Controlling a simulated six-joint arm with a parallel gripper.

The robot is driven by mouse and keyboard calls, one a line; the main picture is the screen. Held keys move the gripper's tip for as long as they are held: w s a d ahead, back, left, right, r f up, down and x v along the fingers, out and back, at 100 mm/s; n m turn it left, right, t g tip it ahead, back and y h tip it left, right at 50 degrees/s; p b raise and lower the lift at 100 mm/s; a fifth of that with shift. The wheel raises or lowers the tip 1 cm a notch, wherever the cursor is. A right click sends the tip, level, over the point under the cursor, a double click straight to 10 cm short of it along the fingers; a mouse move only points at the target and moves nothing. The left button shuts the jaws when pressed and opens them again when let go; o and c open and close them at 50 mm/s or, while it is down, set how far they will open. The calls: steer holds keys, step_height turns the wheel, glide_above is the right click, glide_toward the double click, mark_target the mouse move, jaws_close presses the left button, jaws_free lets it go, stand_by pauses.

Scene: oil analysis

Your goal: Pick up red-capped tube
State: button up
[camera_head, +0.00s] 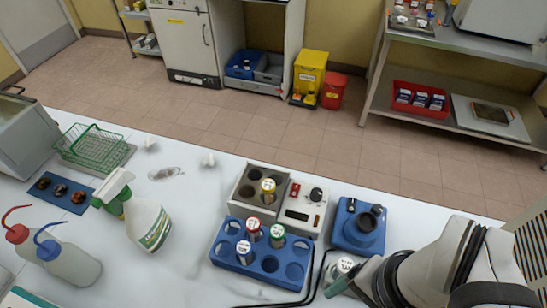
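The red-capped tube (253,229) stands upright in the blue rack (226,261), in its back row at the left. A green-capped tube (277,237) stands to its right and a white-capped tube (243,252) in front of it, in the same rack. My gripper (344,281) is at the lower right, to the right of the rack and apart from the red-capped tube. A pale, labelled round top (345,265) shows right at my gripper. I cannot tell whether it is held. The fingers are largely hidden by my arm.
A grey block holding a yellow-capped tube (268,188) adjoins a white device with a knob (303,211) behind the rack. A blue device (359,229) stands right of it. A black cable (312,287) runs beside the rack. A spray bottle (148,222) stands left; table between is mostly clear.

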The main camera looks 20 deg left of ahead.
steer(key=c, duration=0.4)
steer(key=shift+c, duration=0.2)
steer(key=n+h, duration=0.2)
steer(key=n, duration=1.9)
glide_above(253, 223)
steer(key=shift+s+d+r, duration=0.1)
steer(key=shift+s+r, duration=0.1)
steer(key=shift+r, duration=0.15)
steer(key=f, duration=1.5)
steer(key=shift+w+f, duration=0.15)
steer(key=shift+w, duration=0.05)
steer(key=shift+c, duration=0.2)
